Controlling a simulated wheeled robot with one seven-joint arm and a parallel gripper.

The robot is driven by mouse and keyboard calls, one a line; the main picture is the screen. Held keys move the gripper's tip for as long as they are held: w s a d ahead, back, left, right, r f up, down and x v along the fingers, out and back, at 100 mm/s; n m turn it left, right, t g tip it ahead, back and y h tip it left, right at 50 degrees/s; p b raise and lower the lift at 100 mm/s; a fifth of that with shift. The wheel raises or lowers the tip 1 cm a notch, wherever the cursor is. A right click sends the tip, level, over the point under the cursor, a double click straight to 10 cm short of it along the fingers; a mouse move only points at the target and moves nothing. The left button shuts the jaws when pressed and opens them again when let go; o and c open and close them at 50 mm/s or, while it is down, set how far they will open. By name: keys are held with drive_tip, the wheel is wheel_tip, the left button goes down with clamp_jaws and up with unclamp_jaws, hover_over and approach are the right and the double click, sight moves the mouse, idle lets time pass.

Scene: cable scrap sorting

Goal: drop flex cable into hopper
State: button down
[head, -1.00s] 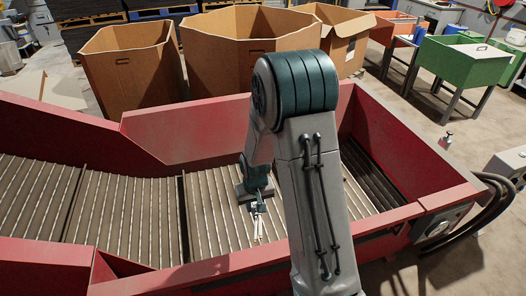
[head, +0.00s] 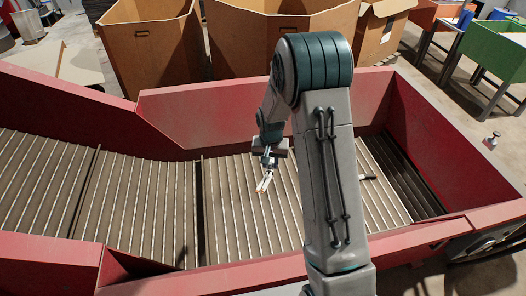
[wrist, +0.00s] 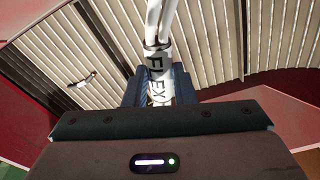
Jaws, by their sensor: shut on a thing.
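My gripper (head: 268,163) is shut on the flex cable (head: 264,183), a pale cable bundle whose ends hang down and to the left of the jaws. The hopper (head: 230,112) has red walls and a ribbed grey floor, which also shows in the wrist view (wrist: 210,50). My gripper and the cable appear over that floor, inside the red walls. The cable's height above the floor cannot be told.
A small dark piece with a light end (head: 367,178) lies on the ribbed floor, right of my arm. A short cable piece (wrist: 80,82) lies on the floor in the wrist view. Cardboard boxes (head: 152,65) and a green bin (head: 492,55) stand behind the hopper.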

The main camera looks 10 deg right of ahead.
drive_tip(key=w+f+m+b, duration=0.5)
drive_tip(key=w+f+b, duration=0.2)
drive_tip(key=w+f, duration=0.2)
drive_tip(key=shift+w+f+m+h, duration=0.2)
drive_tip(key=shift+m+h, duration=0.1)
drive_tip(key=shift+h, duration=0.1)
drive_tip(key=c, duration=1.1)
unclamp_jaws()
drive_tip(key=shift+r, duration=0.1)
drive_tip(key=r, duration=0.4)
drive_tip(key=r+b, duration=0.1)
drive_tip(key=r, duration=0.4)
drive_tip(key=s+a+r, duration=0.1)
drive_tip(key=r, duration=0.3)
drive_tip(key=shift+s+a+r+b, duration=0.1)
drive_tip(key=shift+r+b, duration=0.2)
drive_tip(key=shift+b, duration=0.05)
